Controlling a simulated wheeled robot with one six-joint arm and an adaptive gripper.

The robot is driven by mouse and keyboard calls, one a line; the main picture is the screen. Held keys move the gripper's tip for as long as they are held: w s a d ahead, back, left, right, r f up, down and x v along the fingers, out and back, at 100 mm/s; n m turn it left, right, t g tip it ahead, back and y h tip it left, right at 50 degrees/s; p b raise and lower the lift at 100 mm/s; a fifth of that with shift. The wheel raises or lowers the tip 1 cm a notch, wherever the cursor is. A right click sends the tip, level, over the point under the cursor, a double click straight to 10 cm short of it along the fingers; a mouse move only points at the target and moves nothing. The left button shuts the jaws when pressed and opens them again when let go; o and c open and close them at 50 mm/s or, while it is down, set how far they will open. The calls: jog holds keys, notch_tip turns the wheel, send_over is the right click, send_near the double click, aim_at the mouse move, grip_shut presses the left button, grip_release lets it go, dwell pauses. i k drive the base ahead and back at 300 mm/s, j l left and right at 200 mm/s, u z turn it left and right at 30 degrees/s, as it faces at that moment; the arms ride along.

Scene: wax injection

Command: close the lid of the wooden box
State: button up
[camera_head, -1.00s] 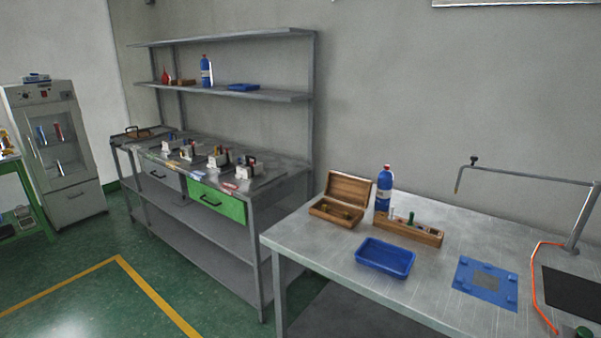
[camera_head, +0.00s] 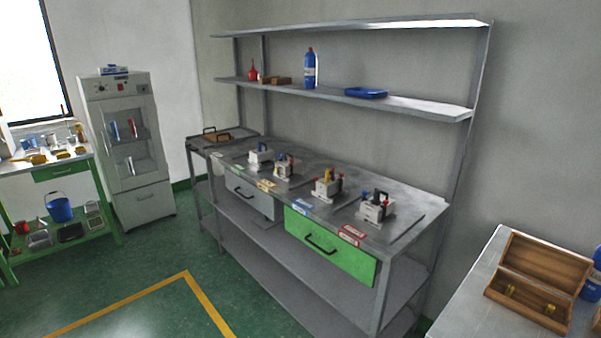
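The wooden box (camera_head: 523,312) stands on the metal table at the right edge of the head view. Its lid (camera_head: 546,261) is open and tilted back toward the wall. Small brass-coloured pieces show at the box's front and inside. My gripper is not in view.
A metal workbench (camera_head: 330,165) with several small machines, a grey drawer and a green drawer (camera_head: 330,246) stands in the middle, with a shelf (camera_head: 420,106) above. A blue bottle (camera_head: 597,258) is partly cut off beside the box. A white cabinet (camera_head: 140,200) stands left. Green floor in front is clear.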

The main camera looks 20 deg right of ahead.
aim_at(565, 272)
jog(key=i+j+z, duration=0.25)
jog(key=i+z, duration=0.2)
jog(key=i+j+z, duration=0.75)
jog(key=j+z, duration=0.2)
